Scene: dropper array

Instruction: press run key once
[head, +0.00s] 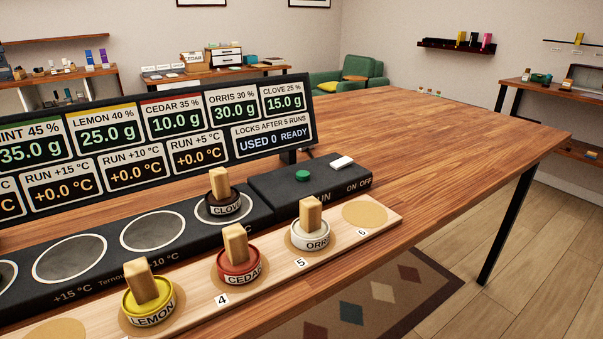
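The green run key (302,175) sits on the black control box (262,190) at the right end of the dropper array; the lettering near it is partly hidden and reads "UN". A white on/off switch (342,162) is on the same box, to the right. The display panel (160,140) behind reads "USED 0 READY" and "LOCKS AFTER 5 RUNS". The clove dropper (220,207) stands in a round well of the black base. Neither of my grippers is in view.
The lemon (152,316), cedar (239,275) and orris (311,238) droppers, each with a wooden handle, stand on the front wooden rack (370,238). Slot 6 (365,215) is empty. The wooden table (430,130) is clear to the right and behind.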

